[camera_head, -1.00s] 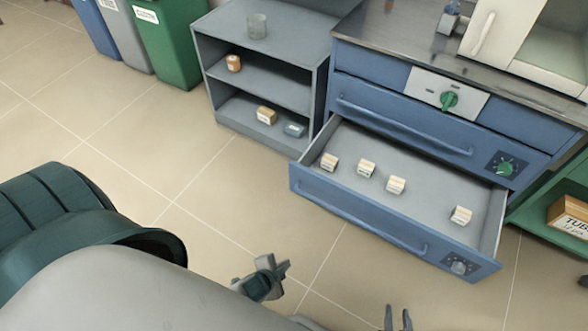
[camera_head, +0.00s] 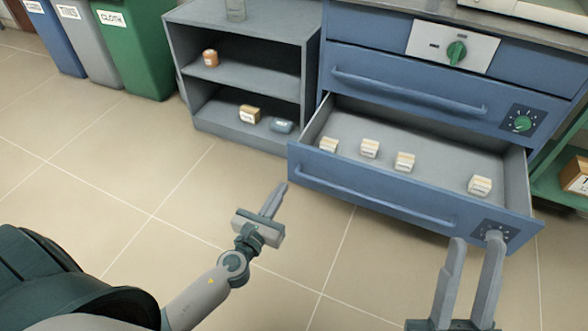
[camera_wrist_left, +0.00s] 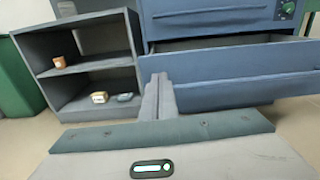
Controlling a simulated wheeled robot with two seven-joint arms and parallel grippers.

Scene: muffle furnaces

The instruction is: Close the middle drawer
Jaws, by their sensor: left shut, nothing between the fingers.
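A blue drawer (camera_head: 375,200) is pulled out from the blue cabinet, with a long bar handle across its front and several small labelled boxes inside. It also shows open in the left wrist view (camera_wrist_left: 240,83). A shut drawer (camera_head: 400,88) with its own handle is above it; I cannot tell whether more drawers are below. My left gripper (camera_head: 277,196) is shut and empty, in front of the open drawer's left end and apart from it. My right gripper (camera_head: 476,240) is open and empty, its fingertips near the drawer's right front corner in the picture; contact is unclear.
A grey shelf unit (camera_head: 250,95) with small items stands left of the cabinet. Bins, including a green one (camera_head: 135,45), are at the far left. A green rack (camera_head: 560,175) with a box is at the right. The tiled floor before the drawer is clear.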

